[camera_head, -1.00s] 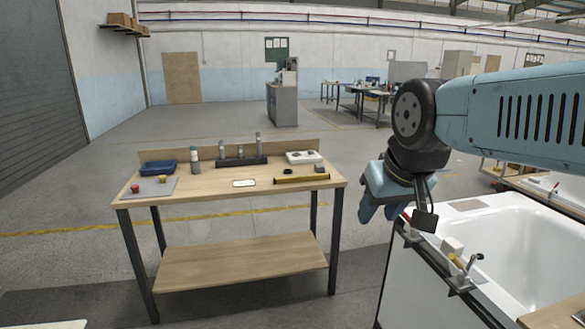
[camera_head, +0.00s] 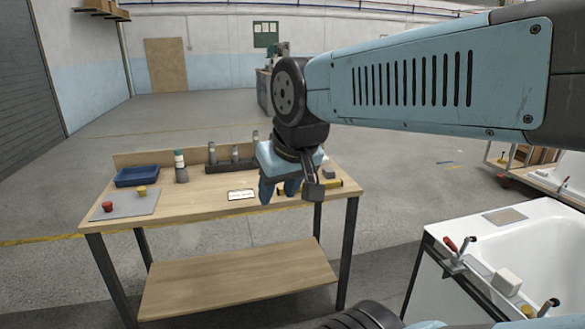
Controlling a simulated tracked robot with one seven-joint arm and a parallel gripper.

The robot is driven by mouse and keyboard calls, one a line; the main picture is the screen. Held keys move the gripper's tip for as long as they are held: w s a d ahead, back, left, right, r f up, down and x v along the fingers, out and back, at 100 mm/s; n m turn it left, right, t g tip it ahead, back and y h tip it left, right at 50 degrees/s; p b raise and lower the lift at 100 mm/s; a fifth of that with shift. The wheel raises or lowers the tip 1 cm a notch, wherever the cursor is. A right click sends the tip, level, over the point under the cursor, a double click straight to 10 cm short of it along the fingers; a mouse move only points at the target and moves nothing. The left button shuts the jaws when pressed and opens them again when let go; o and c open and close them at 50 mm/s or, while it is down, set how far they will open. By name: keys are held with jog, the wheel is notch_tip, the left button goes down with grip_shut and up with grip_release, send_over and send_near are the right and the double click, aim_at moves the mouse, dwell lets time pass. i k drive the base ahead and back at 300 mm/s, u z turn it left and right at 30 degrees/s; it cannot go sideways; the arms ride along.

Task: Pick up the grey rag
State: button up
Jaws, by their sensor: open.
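I cannot pick out the grey rag with certainty. A flat grey mat (camera_head: 130,205) lies on the left of the wooden workbench (camera_head: 215,205), under a red and a yellow piece. My gripper (camera_head: 290,190) is open, pointing down in front of the bench's right part. I see nothing held in it. It hides much of the bench's back right, where a small grey piece (camera_head: 329,173) shows beside it.
A blue tray (camera_head: 137,177), a bottle (camera_head: 181,167) and a dark rack (camera_head: 233,165) with upright cylinders stand along the bench's back. A white label card (camera_head: 241,194) lies near the middle. The bathtub shell (camera_head: 545,245) with clamps and a pale block stands at right.

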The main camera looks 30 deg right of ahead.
aim_at(328, 173)
jog(key=z, duration=0.2)
jog(key=i, duration=1.05)
jog(key=z, duration=0.95)
jog(key=i, duration=0.55)
jog(key=z, duration=0.4)
jog(key=k, duration=0.85)
jog(key=z, duration=0.2)
jog(key=i, duration=0.85)
jog(key=u, duration=0.1)
